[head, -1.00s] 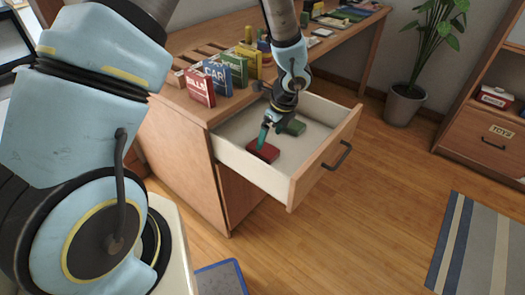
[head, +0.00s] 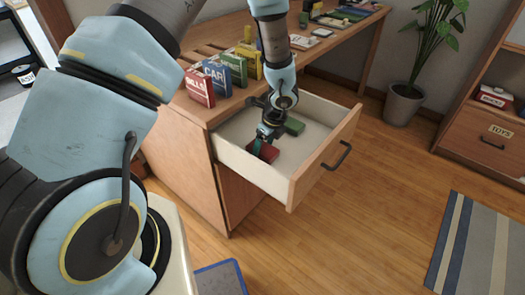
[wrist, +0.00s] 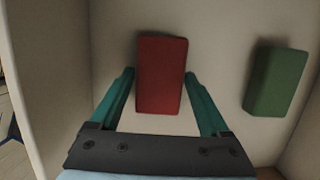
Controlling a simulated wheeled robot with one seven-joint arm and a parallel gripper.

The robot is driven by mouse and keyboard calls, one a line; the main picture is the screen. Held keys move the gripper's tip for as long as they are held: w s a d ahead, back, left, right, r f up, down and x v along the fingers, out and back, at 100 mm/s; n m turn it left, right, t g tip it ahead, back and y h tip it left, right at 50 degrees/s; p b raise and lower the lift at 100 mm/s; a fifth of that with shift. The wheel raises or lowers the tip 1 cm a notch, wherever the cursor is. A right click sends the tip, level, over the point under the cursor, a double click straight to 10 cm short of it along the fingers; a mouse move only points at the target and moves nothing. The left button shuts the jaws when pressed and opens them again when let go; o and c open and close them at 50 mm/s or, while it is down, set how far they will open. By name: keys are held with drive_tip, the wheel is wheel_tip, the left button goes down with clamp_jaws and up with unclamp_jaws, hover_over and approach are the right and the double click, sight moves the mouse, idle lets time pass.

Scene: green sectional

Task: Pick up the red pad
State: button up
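The red pad (wrist: 162,75) lies flat on the floor of the open drawer (head: 312,160), and it also shows partly behind my gripper in the head view (head: 267,153). My gripper (wrist: 160,82) is open, with one teal finger on each side of the pad's near part. A gap shows between each finger and the pad, so the gripper does not hold it. In the head view my gripper (head: 258,146) reaches down into the drawer over the pad. I cannot tell whether the fingertips touch the drawer floor.
A green pad (wrist: 277,80) lies in the drawer to the right of the red pad. A potted plant (head: 405,100) stands farther right.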

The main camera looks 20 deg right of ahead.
sight(264, 148)
drive_tip(key=c, duration=1)
wheel_tip(264, 148, up, 10)
drive_tip(key=shift+p, duration=0.4)
